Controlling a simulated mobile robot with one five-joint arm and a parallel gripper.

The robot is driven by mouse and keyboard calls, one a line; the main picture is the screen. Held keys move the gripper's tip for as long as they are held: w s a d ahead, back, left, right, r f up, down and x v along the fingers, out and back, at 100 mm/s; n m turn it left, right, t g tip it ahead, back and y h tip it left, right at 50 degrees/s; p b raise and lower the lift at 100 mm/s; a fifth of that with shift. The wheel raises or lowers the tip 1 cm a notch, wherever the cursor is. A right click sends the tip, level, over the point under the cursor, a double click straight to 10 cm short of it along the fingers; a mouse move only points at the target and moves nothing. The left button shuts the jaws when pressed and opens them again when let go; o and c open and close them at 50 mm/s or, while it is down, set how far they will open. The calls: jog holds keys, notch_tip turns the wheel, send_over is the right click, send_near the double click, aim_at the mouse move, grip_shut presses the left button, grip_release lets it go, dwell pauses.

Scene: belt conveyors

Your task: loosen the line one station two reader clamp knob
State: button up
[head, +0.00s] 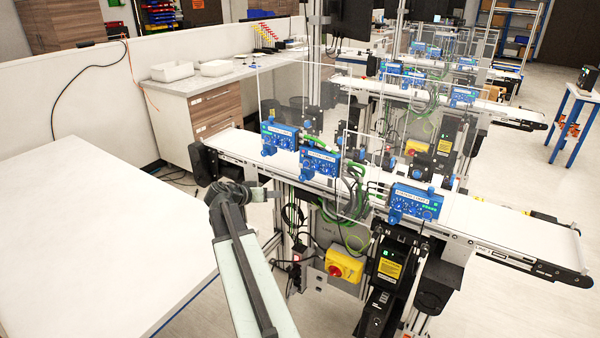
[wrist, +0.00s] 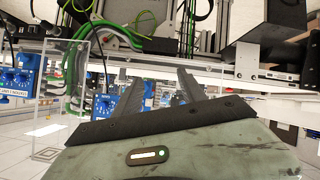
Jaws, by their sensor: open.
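Three blue reader units sit along the nearest conveyor in the head view: a far one (head: 279,135), a middle one (head: 320,160) and a near one (head: 415,201). Their labels are too small to read surely, so I cannot confirm which is station two. Round blue knobs show on them, including one at the middle reader's lower left (head: 306,173). My gripper (head: 268,194) is below and left of the middle reader, beside the conveyor's near side, apart from the knobs. In the wrist view my gripper (wrist: 160,82) is open and empty, with blue units (wrist: 103,105) beyond the fingers.
The nearest conveyor's belt (head: 480,218) runs to the right. Clear panels (head: 360,150) stand around the readers. Cables hang below, near a yellow switch box (head: 344,265). A white table (head: 85,235) lies left of my arm. Two more conveyor lines stand behind.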

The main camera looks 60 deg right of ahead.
jog(key=m+h, duration=0.1)
jog(key=h, duration=0.1)
send_near(301, 178)
jog(key=d, duration=0.1)
jog(key=shift+g+y, duration=0.3)
jog(key=shift+g, duration=0.1)
jog(key=b+x, duration=0.1)
jog(key=x, duration=0.1)
jog(key=b+x, duration=0.1)
jog(key=x, duration=0.5)
jog(key=shift+w+b, duration=0.3)
jog(key=shift+b, duration=0.1)
jog(key=shift+r, duration=0.1)
grip_shut()
